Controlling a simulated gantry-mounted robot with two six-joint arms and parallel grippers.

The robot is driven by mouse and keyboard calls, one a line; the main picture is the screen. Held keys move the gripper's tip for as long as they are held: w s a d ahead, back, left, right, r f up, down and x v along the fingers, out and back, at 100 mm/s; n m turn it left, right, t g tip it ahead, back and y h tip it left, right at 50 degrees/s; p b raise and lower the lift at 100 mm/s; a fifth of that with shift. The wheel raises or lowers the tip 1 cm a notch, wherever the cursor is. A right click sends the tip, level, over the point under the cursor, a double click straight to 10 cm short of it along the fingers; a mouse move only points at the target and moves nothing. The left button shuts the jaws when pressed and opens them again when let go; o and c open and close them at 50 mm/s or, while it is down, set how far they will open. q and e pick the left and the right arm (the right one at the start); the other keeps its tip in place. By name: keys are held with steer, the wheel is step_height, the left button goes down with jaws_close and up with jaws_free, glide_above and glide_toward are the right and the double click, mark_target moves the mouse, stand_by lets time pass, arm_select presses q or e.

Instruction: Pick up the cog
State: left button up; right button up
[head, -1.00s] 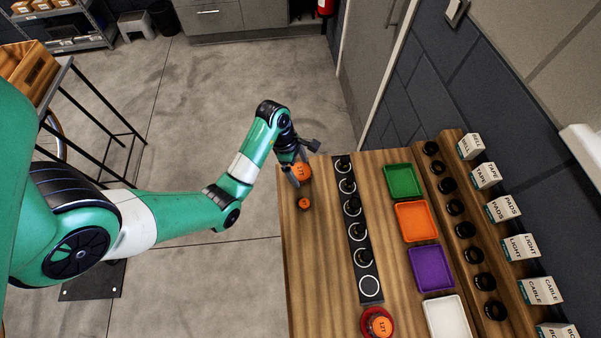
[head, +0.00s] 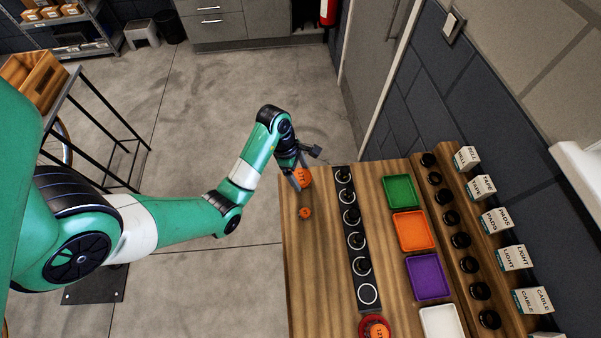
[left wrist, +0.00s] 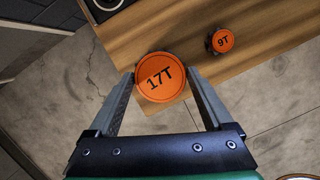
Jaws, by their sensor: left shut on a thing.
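The large orange cog marked 17T (left wrist: 160,78) is between the fingertips of my left gripper (left wrist: 162,84) in the left wrist view. The fingers touch it on both sides and are shut on it. In the head view the cog (head: 302,178) is at the far left corner of the bench, partly hidden by my left gripper (head: 304,172). A smaller orange cog marked 9T (left wrist: 222,41) lies apart on the wood; it also shows in the head view (head: 305,213). Another orange cog (head: 376,330) sits on a red round base near the front. My right gripper is not in view.
A black strip (head: 357,240) with ringed spots and dark posts runs along the bench (head: 325,270). Green (head: 399,191), orange (head: 414,230), purple (head: 428,276) and white (head: 441,322) trays stand right of it. Labelled boxes (head: 497,220) line the wall side.

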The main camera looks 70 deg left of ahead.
arm_select(q)
steer(key=s+d+r+p, duration=0.9)
steer(key=d+p, duration=0.1)
steer(key=shift+d+r, duration=0.15)
